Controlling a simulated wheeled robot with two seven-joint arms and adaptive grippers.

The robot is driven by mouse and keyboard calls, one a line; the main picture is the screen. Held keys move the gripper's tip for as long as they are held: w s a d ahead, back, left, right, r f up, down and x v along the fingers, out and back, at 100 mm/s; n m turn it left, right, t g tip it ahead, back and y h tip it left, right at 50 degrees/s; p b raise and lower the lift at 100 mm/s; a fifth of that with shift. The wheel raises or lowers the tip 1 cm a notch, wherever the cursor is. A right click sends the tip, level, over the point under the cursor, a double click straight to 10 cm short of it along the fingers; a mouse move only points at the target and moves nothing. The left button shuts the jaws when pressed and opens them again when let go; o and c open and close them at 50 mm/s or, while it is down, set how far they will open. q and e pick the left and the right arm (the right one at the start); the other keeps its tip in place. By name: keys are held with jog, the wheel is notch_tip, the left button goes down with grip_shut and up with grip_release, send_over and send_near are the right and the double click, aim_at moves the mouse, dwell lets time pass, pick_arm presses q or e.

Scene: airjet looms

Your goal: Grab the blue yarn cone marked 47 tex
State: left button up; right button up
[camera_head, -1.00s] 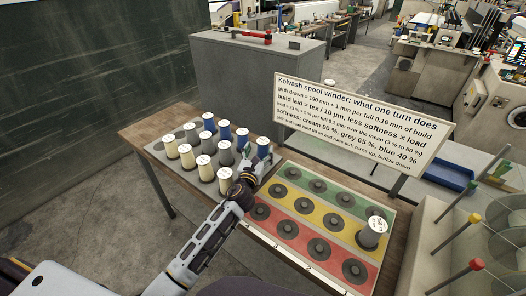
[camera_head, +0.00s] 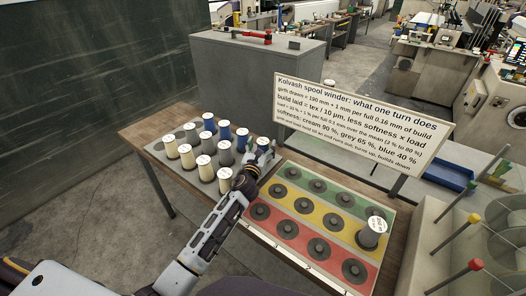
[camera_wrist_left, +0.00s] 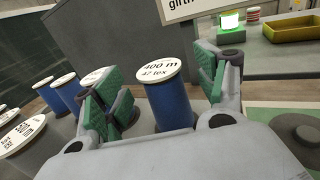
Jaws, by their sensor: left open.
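The blue yarn cone marked 47 tex (camera_wrist_left: 170,104) stands upright in the left wrist view, with "400 m" above "47 tex" on its white top. My left gripper (camera_wrist_left: 160,88) is open, with its green-padded fingers on either side of this cone; I cannot tell whether they touch it. In the head view the gripper (camera_head: 262,152) is at the right end of the back row of cones. There the cone's white top (camera_head: 263,141) shows and its body is mostly hidden by the gripper. My right gripper is not in view.
Other blue cones (camera_head: 225,130), grey cones (camera_head: 225,153) and cream cones (camera_head: 187,156) stand close by on the wooden table. A green, yellow and red peg board (camera_head: 318,221) lies to the right, with a grey cone (camera_head: 372,234) on it. A sign (camera_head: 360,115) stands behind.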

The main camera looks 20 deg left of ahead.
aim_at(263, 141)
pick_arm(q)
jog(key=shift+w, duration=1.2)
jog(key=c, duration=1.2)
jog(key=shift+r, duration=0.1)
jog(key=shift+w+r, duration=0.1)
jog(key=shift+r, duration=0.3)
jog(key=shift+r+p, duration=0.4)
jog(key=shift+r, duration=0.25)
notch_tip(263, 141, up, 6)
jog(key=shift+r+p, duration=0.15)
jog(key=shift+p, duration=0.65)
jog(key=shift+r, duration=0.7)
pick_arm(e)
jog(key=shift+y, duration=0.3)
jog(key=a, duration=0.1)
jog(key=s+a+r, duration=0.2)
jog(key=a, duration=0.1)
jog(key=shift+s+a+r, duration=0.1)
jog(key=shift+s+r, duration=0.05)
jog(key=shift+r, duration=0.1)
